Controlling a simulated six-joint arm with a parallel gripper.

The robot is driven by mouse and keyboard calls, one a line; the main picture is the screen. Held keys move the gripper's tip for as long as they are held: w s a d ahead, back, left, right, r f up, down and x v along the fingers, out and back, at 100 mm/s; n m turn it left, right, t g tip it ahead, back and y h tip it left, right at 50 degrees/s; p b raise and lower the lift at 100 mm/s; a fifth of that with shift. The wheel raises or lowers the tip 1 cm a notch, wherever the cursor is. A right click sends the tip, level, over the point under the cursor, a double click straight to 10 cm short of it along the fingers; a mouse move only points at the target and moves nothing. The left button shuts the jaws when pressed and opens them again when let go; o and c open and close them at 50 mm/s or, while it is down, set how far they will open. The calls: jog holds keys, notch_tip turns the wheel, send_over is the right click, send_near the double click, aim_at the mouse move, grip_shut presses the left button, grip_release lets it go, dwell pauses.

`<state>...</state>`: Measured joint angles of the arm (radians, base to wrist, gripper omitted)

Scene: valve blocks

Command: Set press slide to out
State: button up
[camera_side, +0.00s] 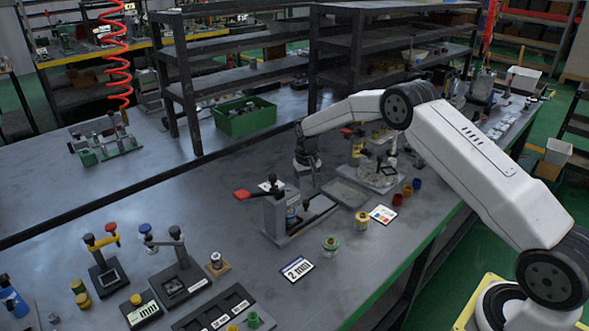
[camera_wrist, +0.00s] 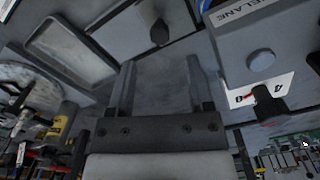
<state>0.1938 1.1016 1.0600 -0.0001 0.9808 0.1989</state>
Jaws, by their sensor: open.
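The press (camera_side: 281,213) is a grey upright block on a base with a red-ended lever, near the middle of the bench in the side view. Its grey body (camera_wrist: 258,30) fills the upper right of the wrist view, with a white scale and red pointer. A low slide part with a dark knob (camera_wrist: 159,32) shows beyond my fingers; I take it for the press slide, but its position is hard to read. My gripper (camera_wrist: 160,80) is open and empty, fingers apart, short of the knob. In the side view my gripper (camera_side: 307,163) hangs above and behind the press.
A shallow grey tray (camera_side: 345,193) lies right of the press; it also shows in the wrist view (camera_wrist: 70,45). Small jars (camera_side: 330,246) and a "2 mm" card (camera_side: 297,268) lie in front. Other lever fixtures (camera_side: 175,280) stand at left.

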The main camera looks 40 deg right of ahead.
aim_at(306, 201)
jog(key=shift+f, duration=2.8)
grip_shut()
